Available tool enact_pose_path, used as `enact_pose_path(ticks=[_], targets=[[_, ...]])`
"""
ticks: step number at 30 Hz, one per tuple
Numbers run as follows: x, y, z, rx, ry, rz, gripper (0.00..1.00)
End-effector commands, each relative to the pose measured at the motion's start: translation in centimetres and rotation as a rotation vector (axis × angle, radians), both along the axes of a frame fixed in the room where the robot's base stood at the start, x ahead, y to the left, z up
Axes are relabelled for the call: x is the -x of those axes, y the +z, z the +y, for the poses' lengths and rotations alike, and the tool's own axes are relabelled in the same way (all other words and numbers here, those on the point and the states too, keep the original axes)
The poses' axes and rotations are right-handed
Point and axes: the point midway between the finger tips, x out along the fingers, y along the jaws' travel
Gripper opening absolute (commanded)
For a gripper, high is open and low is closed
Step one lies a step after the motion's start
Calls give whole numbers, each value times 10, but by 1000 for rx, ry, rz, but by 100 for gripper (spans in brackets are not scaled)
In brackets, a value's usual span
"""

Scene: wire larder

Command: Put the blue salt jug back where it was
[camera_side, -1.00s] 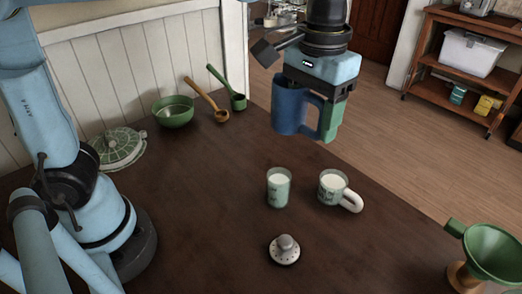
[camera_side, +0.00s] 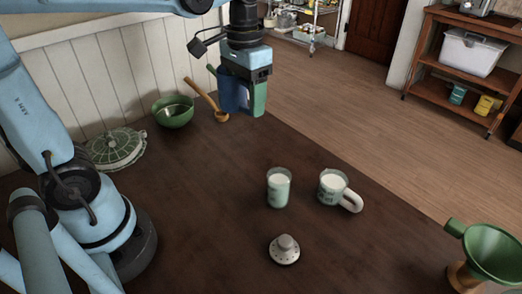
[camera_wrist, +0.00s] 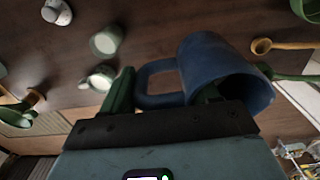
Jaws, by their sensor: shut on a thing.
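The blue salt jug (camera_side: 231,93) is held in my gripper (camera_side: 246,98), raised above the far part of the table, near the wooden ladle. My gripper is shut on the jug. In the wrist view the jug (camera_wrist: 222,68) shows its open rim and its handle, with a green finger (camera_wrist: 122,92) beside the handle and the other finger partly inside the mouth. In the side view the gripper hides part of the jug. I cannot see what, if anything, is inside it.
A wooden ladle (camera_side: 206,98), a green bowl (camera_side: 174,111) and a green lidded dish (camera_side: 117,149) stand near the wall. A glass (camera_side: 279,188), a handled mug (camera_side: 334,187), a shaker lid (camera_side: 285,250) and a green funnel (camera_side: 492,252) stand nearer. The middle left of the table is clear.

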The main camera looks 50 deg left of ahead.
Motion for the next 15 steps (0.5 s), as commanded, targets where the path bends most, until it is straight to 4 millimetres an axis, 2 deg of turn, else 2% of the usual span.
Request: enact_pose_path(ticks=[4, 10, 15], targets=[[9, -10, -16, 0, -9, 0, 2], [39, -38, -52, -2, -18, -2, 2], [53, -53, -64, -3, -14, -3, 2]])
